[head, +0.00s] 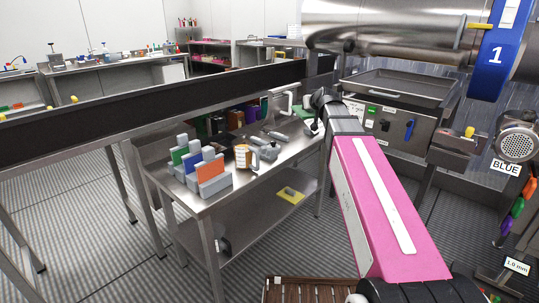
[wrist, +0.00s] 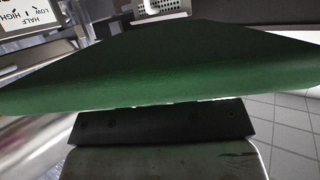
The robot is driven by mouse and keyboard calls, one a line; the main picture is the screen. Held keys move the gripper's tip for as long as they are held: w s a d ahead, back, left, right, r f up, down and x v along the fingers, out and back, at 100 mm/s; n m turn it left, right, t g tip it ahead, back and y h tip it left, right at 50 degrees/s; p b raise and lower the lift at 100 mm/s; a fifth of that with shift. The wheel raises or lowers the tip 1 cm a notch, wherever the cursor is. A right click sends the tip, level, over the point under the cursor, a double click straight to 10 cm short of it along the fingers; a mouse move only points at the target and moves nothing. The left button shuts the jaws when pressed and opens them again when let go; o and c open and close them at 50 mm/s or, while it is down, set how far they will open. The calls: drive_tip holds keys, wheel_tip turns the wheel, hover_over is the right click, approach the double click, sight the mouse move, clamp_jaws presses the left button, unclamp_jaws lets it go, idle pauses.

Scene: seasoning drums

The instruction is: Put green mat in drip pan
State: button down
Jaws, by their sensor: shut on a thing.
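The green mat (wrist: 165,65) fills the upper middle of the wrist view as a wide, flat sheet. My gripper (wrist: 160,108) is shut on its near edge, behind a dark bar. In the head view my gripper (head: 316,110) is over the back end of the steel table, partly hidden by my arm. A small green part of the mat (head: 302,113) shows beside it. A shallow metal pan (head: 402,86), which may be the drip pan, is on top of a steel unit right of my gripper; I cannot tell for sure.
The steel table (head: 215,203) holds colored blocks in a grey rack (head: 200,168), a labelled mug (head: 246,158) and grey tools. A yellow item (head: 290,195) lies on its lower shelf. A large drum (head: 400,25) overhangs the unit. A dark conveyor (head: 150,105) runs along the left.

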drive_tip(key=s+a+f+n+g+y, duration=0.2)
drive_tip(key=s+a+f+n+y, duration=0.1)
drive_tip(key=a, duration=0.6)
drive_tip(key=s+a+f+n+g+y, duration=0.2)
drive_tip(key=s+a+f+n+y, duration=0.15)
drive_tip(key=a, duration=0.55)
drive_tip(key=shift+g, duration=0.3)
drive_tip(key=shift+w+d+f, duration=0.6)
drive_tip(key=shift+w+f, duration=1.1)
drive_tip(key=shift+w, duration=0.15)
drive_tip(key=shift+w+d+f, duration=0.65)
drive_tip(key=shift+w+f, duration=1.1)
drive_tip(key=shift+w, duration=0.15)
drive_tip(key=shift+w+d+f, duration=0.6)
drive_tip(key=shift+w+f, duration=1.1)
drive_tip(key=shift+w, duration=0.15)
drive_tip(key=shift+f, duration=0.45)
drive_tip(key=c, duration=1)
unclamp_jaws()
